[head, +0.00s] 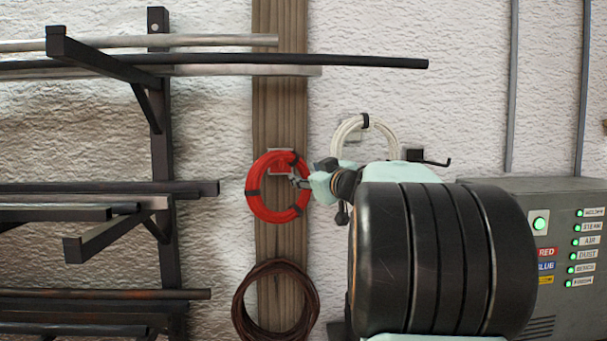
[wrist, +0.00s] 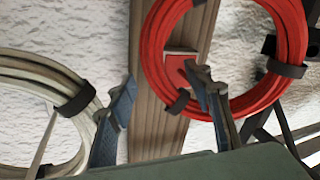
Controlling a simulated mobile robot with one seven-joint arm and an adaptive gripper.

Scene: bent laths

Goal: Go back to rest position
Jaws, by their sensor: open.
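My gripper (head: 298,182) is at the right side of the red coil (head: 254,198) in the head view, partly hidden by my arm. The red coil hangs on a red-faced holder on the post.
A white coil (head: 345,135) hangs right of the wooden post (head: 280,115); a brown coil (head: 239,300) hangs below. An empty black hook (head: 432,161) juts from the wall. A rack (head: 163,160) with bars fills the left. A grey control box (head: 570,315) stands right.

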